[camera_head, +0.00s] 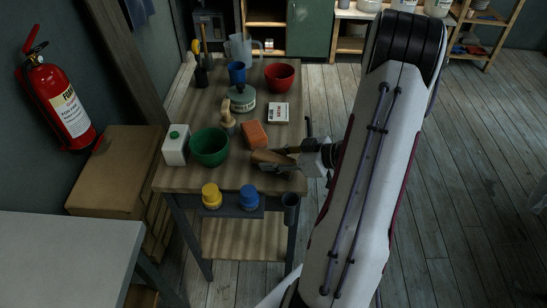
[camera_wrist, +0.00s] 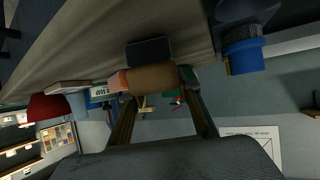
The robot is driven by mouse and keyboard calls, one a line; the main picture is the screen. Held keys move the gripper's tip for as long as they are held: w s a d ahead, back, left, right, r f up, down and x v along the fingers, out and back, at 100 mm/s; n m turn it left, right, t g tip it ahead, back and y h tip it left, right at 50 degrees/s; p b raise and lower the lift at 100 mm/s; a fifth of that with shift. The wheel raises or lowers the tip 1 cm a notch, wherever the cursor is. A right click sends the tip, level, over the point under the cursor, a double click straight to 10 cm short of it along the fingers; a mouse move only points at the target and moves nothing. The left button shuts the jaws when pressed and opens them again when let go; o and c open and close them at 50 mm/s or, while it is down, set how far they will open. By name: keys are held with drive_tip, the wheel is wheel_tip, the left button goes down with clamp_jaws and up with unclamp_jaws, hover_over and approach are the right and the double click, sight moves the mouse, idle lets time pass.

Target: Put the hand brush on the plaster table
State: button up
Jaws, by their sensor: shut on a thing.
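The hand brush (camera_head: 270,157) is a brown wooden piece at the near right corner of the wooden workbench. My gripper (camera_head: 283,158) is shut on it, reaching in from the right. In the wrist view the brown brush (camera_wrist: 152,78) lies between my fingers (camera_wrist: 160,90), close to the bench top; I cannot tell whether it touches the bench. Its bristles are not clear. A pale grey table (camera_head: 60,245), which looks like the plaster table, stands at the lower left, and its visible top is bare.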

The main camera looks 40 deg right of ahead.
drive_tip(key=shift+f, duration=0.15)
drive_tip(key=o, duration=1.3)
drive_tip(key=shift+s, duration=0.1)
drive_tip(key=shift+v, duration=5.95)
drive_tip(key=shift+d, duration=0.1)
